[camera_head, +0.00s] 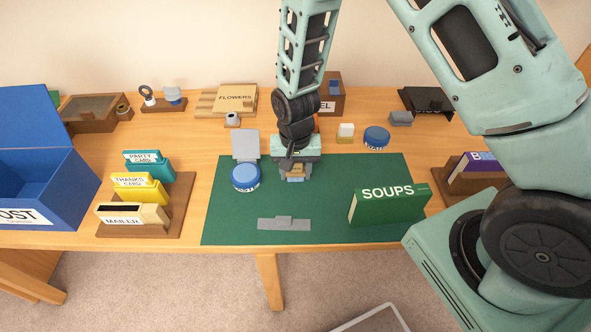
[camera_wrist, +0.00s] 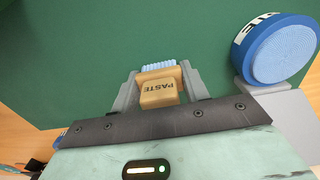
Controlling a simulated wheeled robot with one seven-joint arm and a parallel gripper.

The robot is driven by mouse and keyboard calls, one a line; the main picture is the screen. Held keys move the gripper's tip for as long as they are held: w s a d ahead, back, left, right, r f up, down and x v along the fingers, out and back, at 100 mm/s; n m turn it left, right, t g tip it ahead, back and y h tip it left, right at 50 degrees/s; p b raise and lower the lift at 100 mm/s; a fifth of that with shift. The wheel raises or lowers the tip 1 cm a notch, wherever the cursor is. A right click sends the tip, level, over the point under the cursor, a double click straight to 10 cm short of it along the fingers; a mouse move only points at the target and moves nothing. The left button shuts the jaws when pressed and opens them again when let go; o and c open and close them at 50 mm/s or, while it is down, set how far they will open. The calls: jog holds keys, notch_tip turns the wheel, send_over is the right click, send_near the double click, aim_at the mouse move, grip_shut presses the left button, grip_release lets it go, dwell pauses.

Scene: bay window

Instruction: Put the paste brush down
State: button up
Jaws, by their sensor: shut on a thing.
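The paste brush (camera_wrist: 160,88) is a small tan block lettered PASTE with pale blue bristles along one edge. My gripper (camera_wrist: 160,94) is shut on it, with a grey finger on each side of the block. In the head view, my gripper (camera_head: 296,176) points down at the back edge of the green mat (camera_head: 325,205), with the tan brush (camera_head: 295,173) between its fingers. I cannot tell whether the brush touches the mat or is just above it.
A blue round tub (camera_head: 246,178) with a grey block (camera_head: 246,145) behind it stands close to the left of my gripper. A grey flat piece (camera_head: 284,223) and a green SOUPS book (camera_head: 388,205) are on the mat. A card rack (camera_head: 172,215) stands left. The mat's middle is clear.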

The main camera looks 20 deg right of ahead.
jog(key=shift+f, duration=0.2)
jog(key=o, duration=1)
notch_tip(320, 180, up, 12)
jog(key=shift+r, duration=0.1)
jog(key=s+a+r+n, duration=0.2)
jog(key=s+r+n, duration=0.1)
jog(key=s, duration=0.4)
jog(key=s+a+r+n, duration=0.2)
jog(key=s+r+n, duration=0.2)
jog(key=s, duration=0.3)
jog(key=s+a+r+n, duration=0.2)
jog(key=s+r+n, duration=0.2)
jog(key=s, duration=0.4)
jog(key=shift+a+r+n+y, duration=0.1)
jog(key=shift+r+n+y, duration=0.2)
jog(key=shift+n, duration=0.3)
